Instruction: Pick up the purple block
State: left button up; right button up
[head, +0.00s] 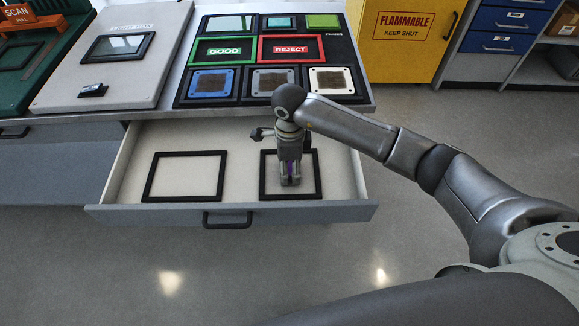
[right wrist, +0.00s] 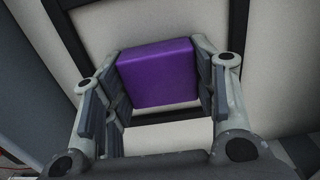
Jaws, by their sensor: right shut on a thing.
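The purple block (right wrist: 157,74) sits between the two fingers of my right gripper (right wrist: 160,85) in the right wrist view, with a finger against each side. In the head view the right gripper (head: 290,180) points down into the open drawer, over the right black frame (head: 262,178). Only a thin strip of purple shows between the fingers there. I cannot tell whether the block touches the drawer floor. My left gripper is not in view.
The open drawer (head: 235,165) also holds a left black frame (head: 147,178), which is empty. Above it, the worktop carries a panel (head: 323,46) with GOOD and REJECT signs and several pads. A yellow flammable cabinet (head: 408,55) stands behind. Grey floor lies in front of the drawer.

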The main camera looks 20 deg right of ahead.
aim_at(289, 165)
jog(key=shift+r+p, duration=0.3)
jog(key=shift+r, duration=0.2)
notch_tip(289, 165, up, 2)
jog(key=shift+w+r+p, duration=0.1)
jog(key=shift+r+p, duration=0.1)
jog(key=shift+p, duration=0.5)
jog(key=s+a+r+p, duration=0.2)
jog(key=s+r+p, duration=0.1)
jog(key=s, duration=0.1)
jog(key=s+a+r+p, duration=0.2)
jog(key=s+r+p, duration=0.1)
jog(key=s, duration=0.1)
jog(key=s+a+r+p, duration=0.3)
jog(key=s, duration=0.1)
jog(key=shift+s+a+r, duration=0.1)
jog(key=shift+s+r, duration=0.05)
jog(key=shift+r, duration=0.15)
